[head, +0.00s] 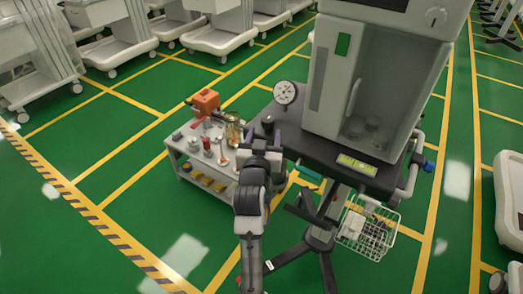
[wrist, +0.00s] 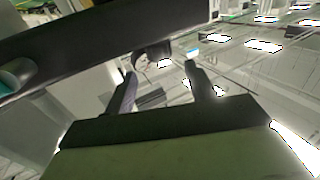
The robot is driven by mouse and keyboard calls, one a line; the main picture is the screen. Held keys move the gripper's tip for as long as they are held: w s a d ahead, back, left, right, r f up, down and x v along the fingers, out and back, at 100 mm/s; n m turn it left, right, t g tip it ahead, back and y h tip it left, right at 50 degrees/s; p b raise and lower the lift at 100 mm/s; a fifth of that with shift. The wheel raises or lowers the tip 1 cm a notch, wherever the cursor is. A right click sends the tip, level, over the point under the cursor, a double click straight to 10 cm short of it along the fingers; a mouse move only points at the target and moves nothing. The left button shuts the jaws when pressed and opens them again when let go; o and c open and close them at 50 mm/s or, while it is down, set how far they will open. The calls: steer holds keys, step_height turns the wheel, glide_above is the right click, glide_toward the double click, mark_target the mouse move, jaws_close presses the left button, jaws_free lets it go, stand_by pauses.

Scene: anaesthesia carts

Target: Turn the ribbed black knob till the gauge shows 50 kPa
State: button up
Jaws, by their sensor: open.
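The round white gauge (head: 286,92) stands at the left back corner of the dark shelf in the head view. Its needle is too small to read. A small black knob (head: 267,121) sits at the shelf's left edge, below the gauge in the picture. My gripper (head: 263,140) is just below the knob in the picture. In the wrist view my gripper (wrist: 161,70) is open, its two fingers apart. The dark knob (wrist: 153,51) shows just beyond the gap between the fingertips, under a dark edge. I see no finger clearly touching it. Its ribs cannot be made out.
A white cabinet (head: 335,75) stands on the dark shelf (head: 330,153). A small trolley (head: 173,152) with bottles, tools and an orange box (head: 205,102) is close on the left. A wire basket (head: 368,233) hangs below the shelf. Green floor is free at lower left.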

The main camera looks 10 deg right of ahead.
steer(key=v, duration=0.4)
steer(key=shift+s+a+b, duration=0.15)
steer(key=shift+s+b, duration=0.2)
steer(key=shift+s, duration=0.05)
